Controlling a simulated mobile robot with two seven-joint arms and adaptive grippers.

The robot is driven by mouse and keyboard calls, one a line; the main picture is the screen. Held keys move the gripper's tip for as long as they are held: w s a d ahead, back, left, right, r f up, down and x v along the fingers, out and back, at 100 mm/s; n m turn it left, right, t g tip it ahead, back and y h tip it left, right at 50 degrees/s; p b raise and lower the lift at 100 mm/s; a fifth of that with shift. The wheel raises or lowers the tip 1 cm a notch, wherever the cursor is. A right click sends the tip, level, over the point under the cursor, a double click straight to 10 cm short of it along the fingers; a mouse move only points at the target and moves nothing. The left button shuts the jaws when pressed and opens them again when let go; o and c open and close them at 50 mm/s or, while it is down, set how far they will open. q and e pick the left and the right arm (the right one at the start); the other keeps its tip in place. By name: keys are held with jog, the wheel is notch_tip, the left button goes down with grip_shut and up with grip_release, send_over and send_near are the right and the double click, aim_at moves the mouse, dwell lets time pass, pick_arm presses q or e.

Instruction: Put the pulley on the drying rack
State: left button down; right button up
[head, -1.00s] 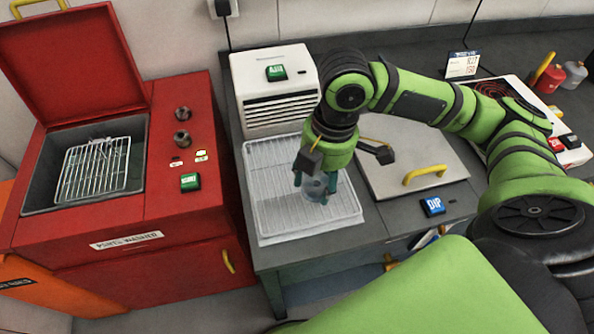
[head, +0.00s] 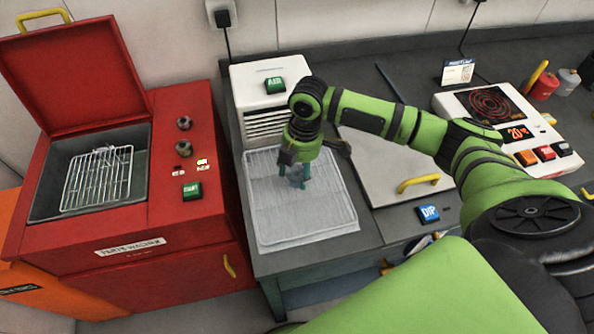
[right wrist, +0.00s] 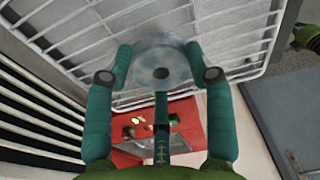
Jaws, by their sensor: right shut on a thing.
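The pulley (right wrist: 160,72) is a grey metal disc with a dark centre hole. It also shows, small and partly covered, in the head view (head: 296,173). My right gripper (head: 299,180) has its teal fingers shut around the pulley's rim, as the right wrist view also shows (right wrist: 160,70). The drying rack (head: 300,222) is a white wire grid in a pale tray on the grey bench. The gripper and pulley are over the rack's upper middle part; whether the pulley touches the wires I cannot tell.
A white air unit (head: 270,88) stands right behind the rack. A grey lid with a yellow handle (head: 418,182) lies to its right, with a blue DIP button (head: 428,214). A red parts washer (head: 150,200) stands open at left. A hotplate (head: 490,105) is farther right.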

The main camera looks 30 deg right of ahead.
aim_at(302, 171)
jog(key=shift+f, duration=0.9)
jog(key=shift+f, duration=0.1)
jog(key=o, duration=1.5)
jog(key=shift+w+r, duration=0.1)
jog(key=shift+r, duration=0.45)
notch_tip(302, 171, up, 11)
jog(key=d+b, duration=0.1)
jog(key=b, duration=0.2)
jog(key=shift+d, duration=0.15)
